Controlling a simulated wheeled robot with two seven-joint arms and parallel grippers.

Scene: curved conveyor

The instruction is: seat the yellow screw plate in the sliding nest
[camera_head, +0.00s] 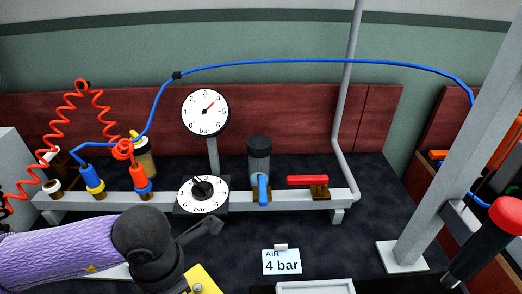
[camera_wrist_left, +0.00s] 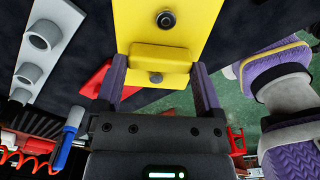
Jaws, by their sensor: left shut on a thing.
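The yellow screw plate (camera_wrist_left: 193,18) is in my left gripper (camera_wrist_left: 160,72). The purple fingers are shut on both sides of its raised yellow block. A dark round screw head shows above the block and a grey one below it. In the head view only a corner of the plate (camera_head: 204,284) shows at the bottom edge, beside my left wrist. A pale grey frame (camera_head: 315,286) is cut off at the bottom edge, right of the plate; I cannot tell if it is the sliding nest. My right gripper is not in view.
A white rail (camera_head: 110,202) carries hose fittings, a dial (camera_head: 202,194), a blue lever (camera_head: 263,190) and a red lever (camera_head: 307,180). An "AIR 4 bar" sign (camera_head: 282,262) stands in front. A grey post (camera_head: 445,190) rises at right. Dark bench top between them is clear.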

